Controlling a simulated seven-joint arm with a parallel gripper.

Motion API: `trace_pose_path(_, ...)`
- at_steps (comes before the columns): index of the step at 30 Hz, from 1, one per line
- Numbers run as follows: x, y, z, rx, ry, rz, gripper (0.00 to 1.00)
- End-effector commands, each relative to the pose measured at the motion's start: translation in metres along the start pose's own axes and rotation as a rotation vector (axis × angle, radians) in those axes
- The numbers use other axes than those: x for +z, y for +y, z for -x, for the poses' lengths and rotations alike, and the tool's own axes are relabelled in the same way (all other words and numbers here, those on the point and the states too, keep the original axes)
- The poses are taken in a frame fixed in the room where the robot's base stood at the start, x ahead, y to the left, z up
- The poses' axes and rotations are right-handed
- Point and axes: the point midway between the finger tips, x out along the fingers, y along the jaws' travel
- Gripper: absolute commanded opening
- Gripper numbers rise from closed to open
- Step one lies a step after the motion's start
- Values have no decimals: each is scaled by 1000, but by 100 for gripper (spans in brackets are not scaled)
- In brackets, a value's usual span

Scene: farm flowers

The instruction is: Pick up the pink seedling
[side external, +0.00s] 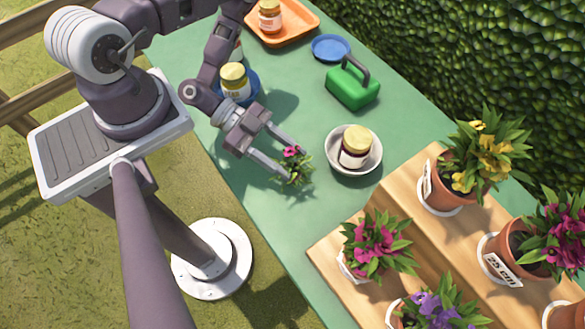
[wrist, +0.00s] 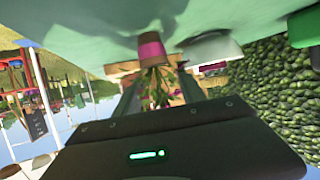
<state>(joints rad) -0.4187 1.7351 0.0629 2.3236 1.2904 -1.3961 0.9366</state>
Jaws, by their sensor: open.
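The pink seedling (side external: 294,170) stands on the green table, with dark green leaves and a pink bloom. Its pot is hidden under the leaves in the side view. In the wrist view the seedling (wrist: 158,84) appears upside down, with a brown pot with a pink band (wrist: 151,47) above its leaves. My gripper (side external: 294,164) is open, with one finger on each side of the leaves. The wrist view also shows the fingers to the left and right of the foliage. I cannot tell whether they touch it.
A white bowl (side external: 376,160) with a jar stands close right of the seedling. A wooden stepped stand (side external: 410,205) with potted flowers is at front right.

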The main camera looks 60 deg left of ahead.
Motion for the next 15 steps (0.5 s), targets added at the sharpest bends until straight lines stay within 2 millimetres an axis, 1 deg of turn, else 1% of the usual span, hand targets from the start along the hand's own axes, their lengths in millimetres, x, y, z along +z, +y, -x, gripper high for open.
trace_pose_path(3, 1, 4, -23, 5, 0, -2, 47)
trace_pose_path(7, 1, 3, -43, 2, -1, -2, 47)
trace_pose_path(9, 1, 3, -47, 2, -1, -1, 47)
trace_pose_path(14, 1, 3, -48, 1, -2, 0, 47)
trace_pose_path(15, 1, 3, -48, 1, -2, 0, 45)
